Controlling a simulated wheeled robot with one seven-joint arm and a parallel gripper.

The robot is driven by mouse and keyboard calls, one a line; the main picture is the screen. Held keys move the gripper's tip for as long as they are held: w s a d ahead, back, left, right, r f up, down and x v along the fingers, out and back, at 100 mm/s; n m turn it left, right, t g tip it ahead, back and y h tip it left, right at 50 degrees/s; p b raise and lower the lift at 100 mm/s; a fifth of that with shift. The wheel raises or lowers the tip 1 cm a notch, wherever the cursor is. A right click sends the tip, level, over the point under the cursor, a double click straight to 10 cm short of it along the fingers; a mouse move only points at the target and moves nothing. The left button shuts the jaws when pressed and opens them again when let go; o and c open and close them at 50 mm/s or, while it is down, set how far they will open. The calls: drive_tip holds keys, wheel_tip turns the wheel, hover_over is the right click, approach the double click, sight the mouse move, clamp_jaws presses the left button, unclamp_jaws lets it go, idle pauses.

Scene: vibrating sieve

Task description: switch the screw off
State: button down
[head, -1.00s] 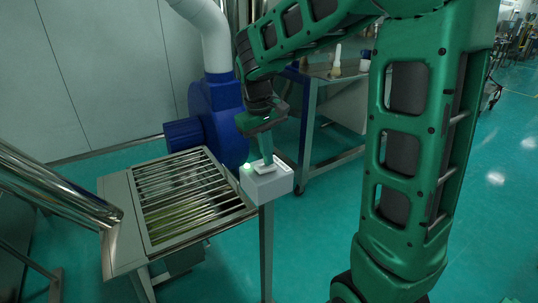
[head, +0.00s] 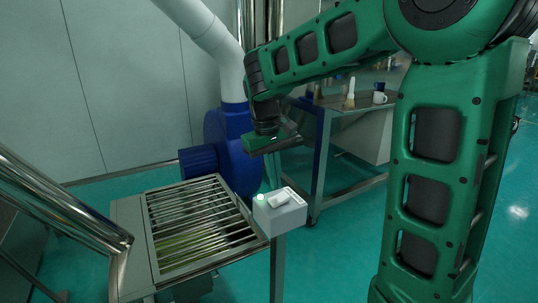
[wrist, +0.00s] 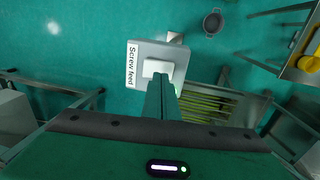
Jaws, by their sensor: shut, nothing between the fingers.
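The screw switch box (head: 280,216) is a light grey box on a post at the grate's right corner. A white switch piece (head: 279,199) sits on its top, with a lit green lamp (head: 260,197) at the left. In the wrist view the box (wrist: 134,50) carries the label "Screw feed", and the white switch piece (wrist: 158,69) shows just past the fingertips. My gripper (head: 271,184) is shut and empty, pointing down above and behind the switch. In the wrist view its fingers (wrist: 160,82) overlap the near edge of the box; contact cannot be told.
A slatted metal grate (head: 200,225) lies left of the box, with a shiny tube (head: 65,200) beside it. A blue blower (head: 232,150) stands behind. A metal table (head: 350,107) with a mug (head: 380,98) stands behind to the right. Open floor lies between.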

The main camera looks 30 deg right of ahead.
wheel_tip(320, 180, up, 10)
drive_tip(key=a, duration=0.1)
drive_tip(key=shift+a, duration=0.3)
drive_tip(key=s+d+f+m, duration=0.3)
drive_tip(key=s+d+f, duration=0.2)
drive_tip(key=s+d, duration=0.6)
drive_tip(key=s+f+m+y, duration=0.1)
drive_tip(key=s+f+m, duration=0.1)
drive_tip(key=s+f, duration=0.3)
drive_tip(key=s+f+m+y, duration=0.1)
drive_tip(key=s+f, duration=0.4)
drive_tip(key=s, duration=0.6)
drive_tip(key=shift+a+f+m, duration=0.3)
drive_tip(key=shift+a+m, duration=0.1)
drive_tip(key=shift+a, duration=0.05)
drive_tip(key=shift+s, duration=0.15)
